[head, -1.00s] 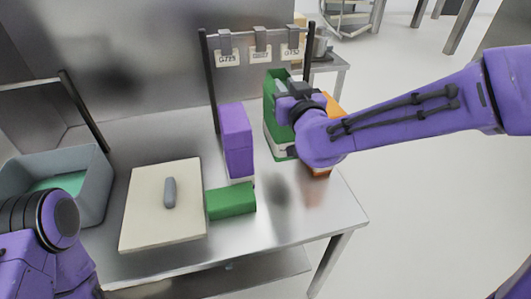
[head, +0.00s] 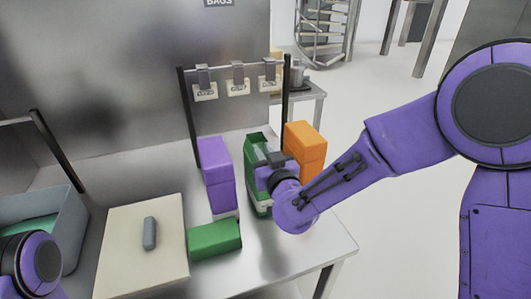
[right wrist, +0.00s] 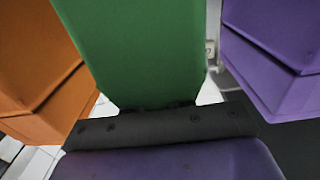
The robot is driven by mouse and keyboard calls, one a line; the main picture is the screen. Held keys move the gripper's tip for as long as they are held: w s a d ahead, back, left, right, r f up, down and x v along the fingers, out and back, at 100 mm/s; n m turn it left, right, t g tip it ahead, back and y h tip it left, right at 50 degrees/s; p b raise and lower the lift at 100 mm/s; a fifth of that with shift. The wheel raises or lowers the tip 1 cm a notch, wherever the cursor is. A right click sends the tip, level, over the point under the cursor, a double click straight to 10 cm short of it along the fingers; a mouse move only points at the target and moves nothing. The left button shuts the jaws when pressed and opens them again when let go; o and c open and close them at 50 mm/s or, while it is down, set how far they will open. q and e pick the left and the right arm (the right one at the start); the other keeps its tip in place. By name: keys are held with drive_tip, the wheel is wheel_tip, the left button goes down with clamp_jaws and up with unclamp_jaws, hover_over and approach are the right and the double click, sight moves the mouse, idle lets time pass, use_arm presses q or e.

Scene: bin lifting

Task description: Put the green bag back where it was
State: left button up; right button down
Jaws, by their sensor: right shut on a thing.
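The green bag (head: 253,165) is upright between the purple bag (head: 217,175) and the orange bag (head: 306,146), at the table's right part. My right gripper (head: 269,172) is shut on the green bag from the front right. Its lower end is close to the table; I cannot tell whether it touches. In the right wrist view the green bag (right wrist: 145,45) fills the middle, with the orange bag (right wrist: 40,70) on the left and the purple bag (right wrist: 275,55) on the right. My left arm shows at the lower left, but its gripper is out of view.
A rack with several labelled clips (head: 238,80) stands behind the bags. A green block (head: 214,239) lies in front of the purple bag. A cream board (head: 140,250) with a grey object (head: 149,233) and a grey-blue bin (head: 72,222) are left. The table's front right is clear.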

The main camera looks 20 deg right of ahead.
drive_tip(key=shift+f, duration=0.1)
drive_tip(key=c, duration=1)
unclamp_jaws()
drive_tip(key=shift+s+r, duration=0.15)
drive_tip(key=shift+r, duration=0.05)
drive_tip(key=s+p, duration=1.1)
drive_tip(key=shift+s+d, duration=0.2)
drive_tip(key=shift+s, duration=0.2)
